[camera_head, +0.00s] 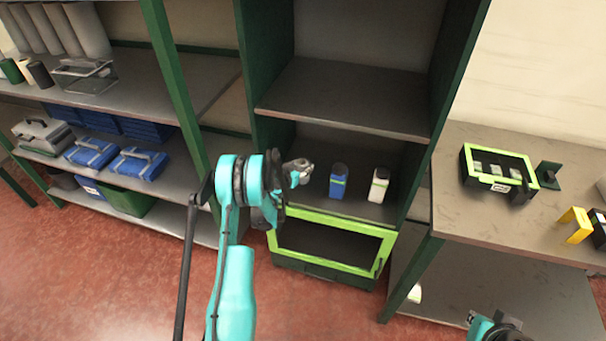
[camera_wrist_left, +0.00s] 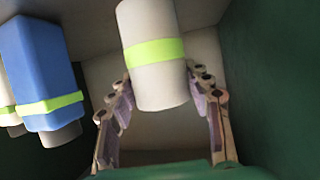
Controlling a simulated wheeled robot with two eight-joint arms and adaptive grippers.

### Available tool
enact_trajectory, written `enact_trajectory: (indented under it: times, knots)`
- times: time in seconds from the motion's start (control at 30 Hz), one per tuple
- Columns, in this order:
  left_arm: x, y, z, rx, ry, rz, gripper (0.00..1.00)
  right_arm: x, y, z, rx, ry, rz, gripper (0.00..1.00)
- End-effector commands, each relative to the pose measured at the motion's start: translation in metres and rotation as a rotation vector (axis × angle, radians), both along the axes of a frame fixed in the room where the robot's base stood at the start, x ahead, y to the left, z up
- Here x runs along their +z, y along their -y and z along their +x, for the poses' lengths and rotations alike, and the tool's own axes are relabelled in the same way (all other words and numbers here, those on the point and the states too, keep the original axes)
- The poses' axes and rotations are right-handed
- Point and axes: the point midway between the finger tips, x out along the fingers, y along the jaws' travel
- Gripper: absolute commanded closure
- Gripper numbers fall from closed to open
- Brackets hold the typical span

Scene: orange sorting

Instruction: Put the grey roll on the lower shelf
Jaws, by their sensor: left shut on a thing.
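The grey roll (camera_wrist_left: 155,65), pale with a green band, is between the fingers of my left gripper (camera_wrist_left: 165,115) in the left wrist view. My left gripper is shut on it. In the head view the roll (camera_head: 298,168) shows partly at the left side of the lower compartment, just beyond my left gripper (camera_head: 287,180), which hides part of it. I cannot tell whether the roll touches the lower shelf (camera_head: 359,206). Only a part of my right arm's end (camera_head: 495,329) shows at the bottom right; its fingers cannot be made out.
A blue box (camera_head: 339,181) and a white container (camera_head: 379,185), both banded green, stand on the lower shelf right of the roll. The upper shelf (camera_head: 345,98) is empty. A green-framed crate (camera_head: 386,249) is below. A table (camera_head: 530,225) stands to the right.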

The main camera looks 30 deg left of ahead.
Motion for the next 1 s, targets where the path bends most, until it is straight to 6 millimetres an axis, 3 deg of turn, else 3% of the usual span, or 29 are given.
enact_trajectory:
  times: [0.13,0.53,0.57,0.6,1.0]
  knots:
    - [-0.025,0.000,0.000,0.000,0.000,0.000,0.82,-0.012,0.000,0.000,0.000,0.000,0.000,1.00]
    - [-0.028,0.000,0.000,0.000,0.000,0.000,0.82,-0.011,0.000,0.000,0.000,0.000,0.000,1.00]
    - [-0.028,0.000,0.000,0.000,0.000,0.000,0.43,-0.011,0.000,0.000,0.000,0.000,0.000,1.00]
    - [-0.028,0.000,0.000,0.000,0.000,0.000,0.32,-0.011,0.000,0.000,0.000,0.000,0.000,1.00]
    - [-0.023,0.000,0.000,0.000,0.000,0.000,0.30,-0.011,0.000,0.000,0.000,0.000,0.000,1.00]
